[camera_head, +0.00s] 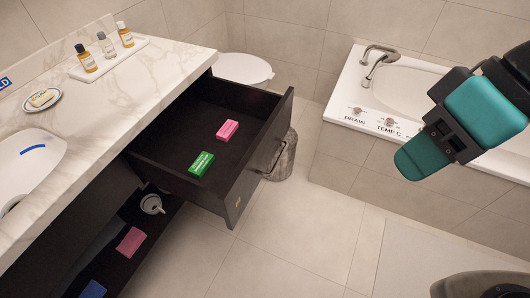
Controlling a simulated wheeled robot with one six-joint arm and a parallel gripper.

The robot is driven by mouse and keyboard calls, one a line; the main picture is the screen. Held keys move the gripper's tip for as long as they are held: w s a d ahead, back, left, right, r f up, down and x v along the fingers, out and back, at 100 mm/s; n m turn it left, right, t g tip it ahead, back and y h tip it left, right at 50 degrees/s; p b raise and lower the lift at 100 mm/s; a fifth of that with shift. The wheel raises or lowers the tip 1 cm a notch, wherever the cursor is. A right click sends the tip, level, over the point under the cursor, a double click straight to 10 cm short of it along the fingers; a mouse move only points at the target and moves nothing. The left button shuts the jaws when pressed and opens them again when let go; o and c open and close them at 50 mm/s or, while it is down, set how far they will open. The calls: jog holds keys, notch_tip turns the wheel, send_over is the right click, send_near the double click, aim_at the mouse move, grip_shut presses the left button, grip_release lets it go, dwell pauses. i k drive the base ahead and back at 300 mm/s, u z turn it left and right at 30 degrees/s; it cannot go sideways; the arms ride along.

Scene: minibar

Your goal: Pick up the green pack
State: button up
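The green pack (201,164) is a small box lying in the open dark drawer (235,199), near the drawer's front left part. A pink pack (228,130) lies behind it in the same drawer, apart from it. My gripper (422,157), black with teal parts, is at the upper right, raised in front of the bathtub and well to the right of the drawer. It is not touching the green pack. From this angle I cannot tell whether its fingers are open or shut.
The marble counter (100,110) stands left of the drawer, with small bottles on a tray (110,61) and a soap dish (42,99). Below, a shelf holds another pink pack (131,241) and a blue one (93,290). The bathtub (345,92) is behind; the floor (300,230) before the drawer is clear.

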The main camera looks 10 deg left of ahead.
aim_at(201, 165)
jog(key=u, duration=2.25)
jog(key=i, duration=1.1)
jog(key=z, duration=1.75)
